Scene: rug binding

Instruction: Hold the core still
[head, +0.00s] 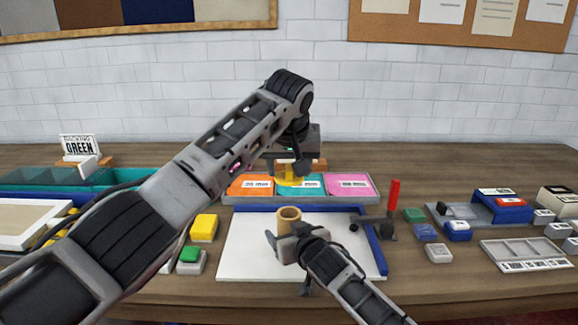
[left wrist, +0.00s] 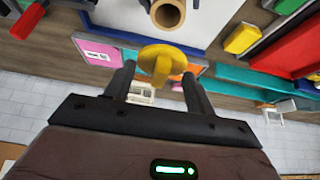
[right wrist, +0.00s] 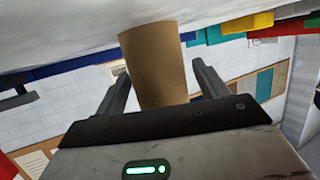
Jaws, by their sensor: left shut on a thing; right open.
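The core, a brown cardboard tube (head: 286,226), stands upright on the white board (head: 250,262). In the right wrist view the core (right wrist: 156,55) is between the two fingers of my right gripper (right wrist: 161,70), which is open with gaps on both sides. In the head view my right gripper (head: 288,246) is around the core from the front. My left gripper (head: 290,160) is shut on a yellow disc-shaped piece with a stem (left wrist: 158,58), held above and behind the core. The core's open top also shows in the left wrist view (left wrist: 168,14).
A red-handled tool (head: 393,200) stands right of the board. Yellow (head: 204,227) and green (head: 189,254) blocks lie to its left. Small boxes and a slotted tray (head: 525,253) fill the right side.

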